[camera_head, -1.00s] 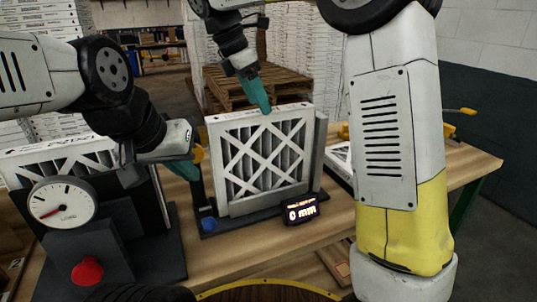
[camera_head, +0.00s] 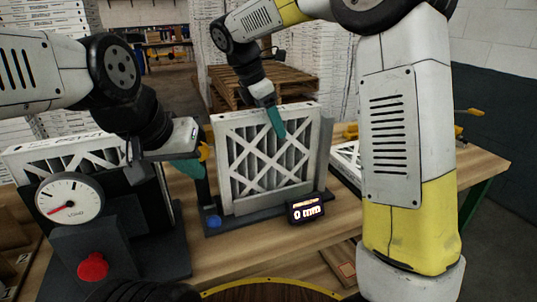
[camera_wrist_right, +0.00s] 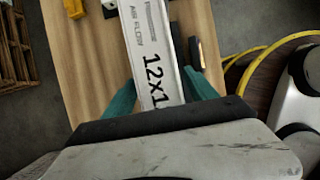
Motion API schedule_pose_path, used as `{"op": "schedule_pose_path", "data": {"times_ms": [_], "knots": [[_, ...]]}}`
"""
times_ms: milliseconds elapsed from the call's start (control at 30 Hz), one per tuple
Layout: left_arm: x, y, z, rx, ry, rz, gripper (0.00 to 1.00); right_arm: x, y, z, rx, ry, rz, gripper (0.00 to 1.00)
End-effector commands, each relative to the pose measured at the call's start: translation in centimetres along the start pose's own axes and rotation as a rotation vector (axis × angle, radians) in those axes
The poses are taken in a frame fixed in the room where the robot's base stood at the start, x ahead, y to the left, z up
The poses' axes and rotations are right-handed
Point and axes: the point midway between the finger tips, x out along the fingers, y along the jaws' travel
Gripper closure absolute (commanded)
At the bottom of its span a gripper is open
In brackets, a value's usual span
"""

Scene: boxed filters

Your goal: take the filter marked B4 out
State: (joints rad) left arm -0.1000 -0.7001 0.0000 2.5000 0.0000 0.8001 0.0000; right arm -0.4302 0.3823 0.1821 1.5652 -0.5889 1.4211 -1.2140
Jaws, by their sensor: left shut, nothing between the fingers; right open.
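A white-framed pleated filter (camera_head: 240,170) stands upright in a dark stand in the middle of the table; I see no B4 mark on it. My right gripper (camera_head: 276,122) is over its top edge, with one teal finger hanging in front of the face. In the right wrist view the open fingers (camera_wrist_right: 158,95) lie on either side of the filter's top edge (camera_wrist_right: 153,60), which reads "AIR FLOW" and "12x1", the rest hidden. My left gripper (camera_head: 190,167) is shut and empty, left of the filter near the stand's post.
A dial gauge (camera_head: 70,198) and a red button (camera_head: 92,266) are on a dark fixture at left, with another filter (camera_head: 70,150) behind. A small display (camera_head: 306,210) reads "0 mm". A filter lies flat (camera_head: 346,160) at right. A pallet (camera_head: 290,90) stands behind.

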Motion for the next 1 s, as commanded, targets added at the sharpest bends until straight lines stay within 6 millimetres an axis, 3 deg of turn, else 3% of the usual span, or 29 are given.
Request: {"op": "schedule_pose_path", "data": {"times_ms": [667, 1000], "knots": [[0.00, 0.00, 0.00, 0.000, 0.000, 0.000, 1.00, 0.44, 0.01, -0.20, 0.000, 0.000, 0.000, 0.36], [0.00, 0.00, 0.00, 0.000, 0.000, 0.000, 1.00, 0.43, 0.00, -0.20, 0.000, 0.000, 0.000, 1.00]]}}
